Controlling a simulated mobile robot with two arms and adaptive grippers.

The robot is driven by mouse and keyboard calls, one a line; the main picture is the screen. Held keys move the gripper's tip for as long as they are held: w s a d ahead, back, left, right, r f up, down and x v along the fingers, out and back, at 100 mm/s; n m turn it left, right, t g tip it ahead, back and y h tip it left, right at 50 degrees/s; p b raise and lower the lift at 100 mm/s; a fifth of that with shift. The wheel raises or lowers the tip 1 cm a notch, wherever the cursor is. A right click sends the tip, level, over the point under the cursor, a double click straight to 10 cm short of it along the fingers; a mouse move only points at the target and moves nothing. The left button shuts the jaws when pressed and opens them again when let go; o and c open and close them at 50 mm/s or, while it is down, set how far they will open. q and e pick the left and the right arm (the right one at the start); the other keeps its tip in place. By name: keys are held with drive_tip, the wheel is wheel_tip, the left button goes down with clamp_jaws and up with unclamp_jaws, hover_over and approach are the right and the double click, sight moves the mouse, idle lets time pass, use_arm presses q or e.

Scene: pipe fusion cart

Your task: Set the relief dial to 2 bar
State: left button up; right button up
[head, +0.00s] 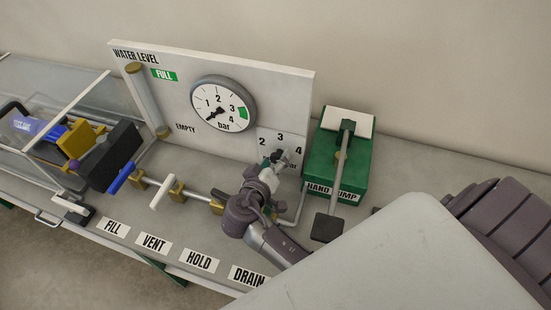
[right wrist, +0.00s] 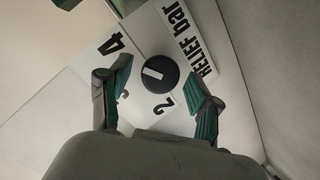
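The relief dial shows in the right wrist view as a round black knob (right wrist: 160,73) with a white mark. The mark points left in that view, roughly toward the 4. The numbers 4, 3 and 2 ring the knob on a white plate, with a "RELIEF bar" label beside it. My right gripper (right wrist: 160,76) is open, with one finger on each side of the knob and visible gaps to it. In the head view the right gripper (head: 279,157) is at the dial plate (head: 293,139) and hides most of the knob. My left gripper is not in view.
A pressure gauge (head: 222,103) on the white panel (head: 290,85) has its needle near the low end. A green hand pump (head: 354,160) stands right of the dial. A blue-handled valve (head: 122,178) and a white-handled valve (head: 163,191) lie along the pipe to the left.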

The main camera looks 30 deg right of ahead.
drive_tip(key=c, duration=1)
drive_tip(key=shift+n, duration=0.3)
drive_tip(key=shift+w+n+g+h+p, duration=0.15)
drive_tip(key=shift+n+g+h+p, duration=0.3)
drive_tip(key=shift+n, duration=0.75)
drive_tip(key=shift+n+g+h, duration=0.35)
drive_tip(key=shift+n+h, duration=0.1)
drive_tip(key=shift+n, duration=0.55)
drive_tip(key=o, duration=1.2)
drive_tip(key=shift+f, duration=0.1)
